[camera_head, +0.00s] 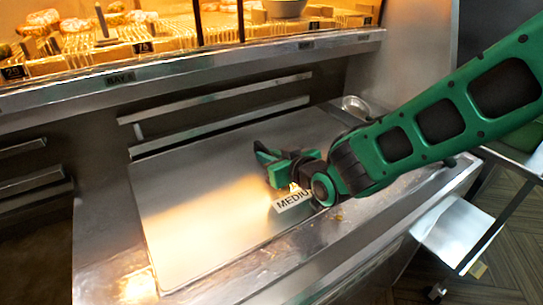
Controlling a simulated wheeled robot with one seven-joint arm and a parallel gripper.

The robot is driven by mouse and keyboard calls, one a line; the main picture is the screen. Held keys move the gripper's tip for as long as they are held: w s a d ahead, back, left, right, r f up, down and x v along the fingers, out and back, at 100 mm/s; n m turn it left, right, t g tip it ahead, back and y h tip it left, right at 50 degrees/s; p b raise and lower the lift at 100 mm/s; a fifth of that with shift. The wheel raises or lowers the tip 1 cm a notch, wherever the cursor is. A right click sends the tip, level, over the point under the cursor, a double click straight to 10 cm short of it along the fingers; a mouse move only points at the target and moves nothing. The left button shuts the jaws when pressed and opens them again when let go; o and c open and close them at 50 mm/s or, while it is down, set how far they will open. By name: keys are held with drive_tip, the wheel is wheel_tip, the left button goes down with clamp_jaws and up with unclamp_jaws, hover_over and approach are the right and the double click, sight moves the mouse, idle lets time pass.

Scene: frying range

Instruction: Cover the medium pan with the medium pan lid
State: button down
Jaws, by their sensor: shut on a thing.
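The medium pan lid (190,215) looks like a wide, flat, bare metal sheet lying over the range top. A white label (293,200) reading "MEDIU", its end cut off by my arm, shows near its right front part. My gripper (268,160) is over the right part of the sheet, just behind the label, with its green and black jaws towards the left. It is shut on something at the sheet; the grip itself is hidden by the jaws. The medium pan is not visible; the sheet hides whatever is under it.
Metal bars (220,100) run along the back wall behind the sheet. A small metal bowl (356,105) stands at the back right, close behind my arm. A lit food display (150,45) is above. A steel front ledge (300,255) borders the range.

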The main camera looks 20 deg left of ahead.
drive_tip(key=shift+s+d+f, duration=0.1)
drive_tip(key=shift+f, duration=0.5)
drive_tip(key=c, duration=1.6)
unclamp_jaws()
drive_tip(key=shift+c, duration=0.2)
drive_tip(key=shift+o, duration=1)
drive_tip(key=shift+f, duration=0.2)
drive_tip(key=shift+r, duration=3.85)
